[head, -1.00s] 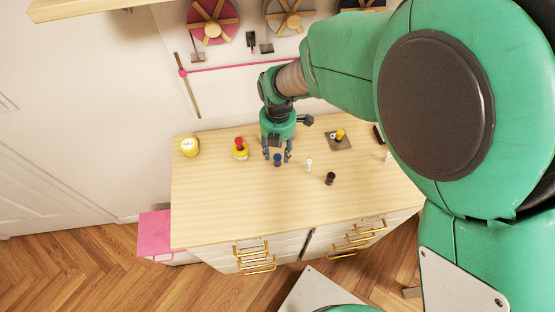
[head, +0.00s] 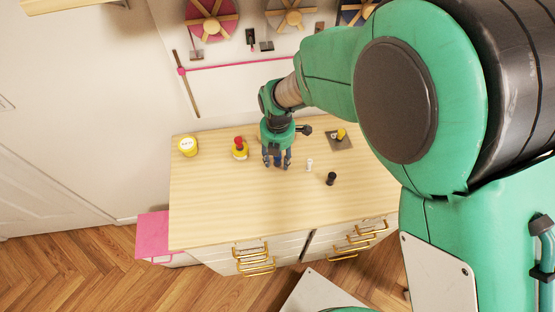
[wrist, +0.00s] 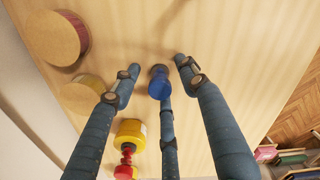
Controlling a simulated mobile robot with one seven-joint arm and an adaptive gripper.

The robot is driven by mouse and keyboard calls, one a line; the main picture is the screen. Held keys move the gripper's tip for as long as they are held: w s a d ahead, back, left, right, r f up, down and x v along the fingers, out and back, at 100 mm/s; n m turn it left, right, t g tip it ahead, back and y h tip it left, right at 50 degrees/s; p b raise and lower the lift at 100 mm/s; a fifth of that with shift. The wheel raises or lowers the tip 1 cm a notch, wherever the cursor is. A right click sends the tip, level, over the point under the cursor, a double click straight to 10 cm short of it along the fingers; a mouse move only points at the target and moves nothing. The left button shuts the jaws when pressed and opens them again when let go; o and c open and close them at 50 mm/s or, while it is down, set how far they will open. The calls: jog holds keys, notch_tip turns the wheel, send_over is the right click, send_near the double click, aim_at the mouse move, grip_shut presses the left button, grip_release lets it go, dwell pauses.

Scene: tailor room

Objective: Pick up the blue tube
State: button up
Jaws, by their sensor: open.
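The blue tube (wrist: 159,83) stands upright on the wooden table, between the spread fingers of my gripper (wrist: 157,66) in the wrist view. The fingers are open on both sides of it, and one finger in the middle overlaps its near side in the picture. I cannot tell whether any finger touches it. In the head view my gripper (head: 277,162) points down over the table, and its fingers largely hide the tube.
A white tube (head: 309,165) and a black tube (head: 331,179) stand to the right. The table front is clear.

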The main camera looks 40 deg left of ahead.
jog(key=shift+c, duration=0.3)
grip_shut()
jog(key=shift+r, duration=0.1)
jog(key=shift+r, duration=0.45)
notch_tip(320, 180, up, 3)
jog(key=shift+d+f+p, duration=0.1)
jog(key=shift+p, duration=0.6)
jog(key=s+d, duration=0.3)
jog(key=d, duration=0.1)
jog(key=s+d+p, duration=0.1)
jog(key=s+d, duration=0.2)
jog(key=d, duration=0.1)
jog(key=s+d+r+p, duration=0.1)
jog(key=s+d, duration=0.2)
jog(key=d, duration=0.1)
jog(key=shift+s+d, duration=0.2)
jog(key=shift+s, duration=0.2)
